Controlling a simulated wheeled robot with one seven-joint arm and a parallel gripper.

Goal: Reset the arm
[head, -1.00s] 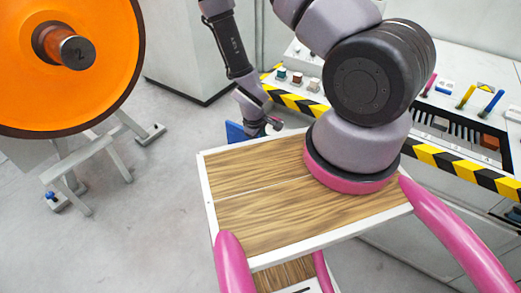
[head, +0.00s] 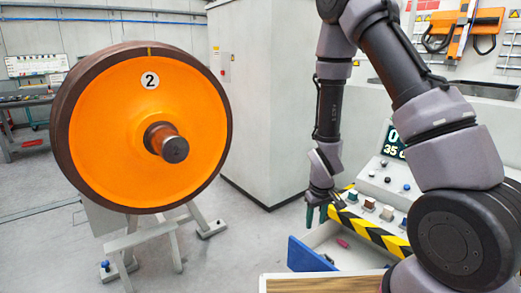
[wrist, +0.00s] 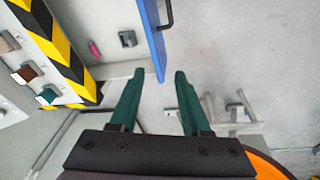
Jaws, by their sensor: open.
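My arm reaches forward on the right of the head view, its forearm hanging down. My gripper (head: 317,218), with dark green fingers, points down near an open drawer with a blue front (head: 308,255). In the wrist view my gripper (wrist: 158,76) has its two fingers spread apart with nothing held between them. The lower end of the blue drawer front (wrist: 150,35) shows just beyond the fingertips; I cannot tell the exact gap.
A large orange wheel marked 2 (head: 110,110) stands on a grey stand at left. A console with striped edge (head: 375,232) and coloured buttons is beside my gripper. A pink item (wrist: 95,48) lies in the drawer. A grey cabinet (head: 262,100) stands behind; the floor between is clear.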

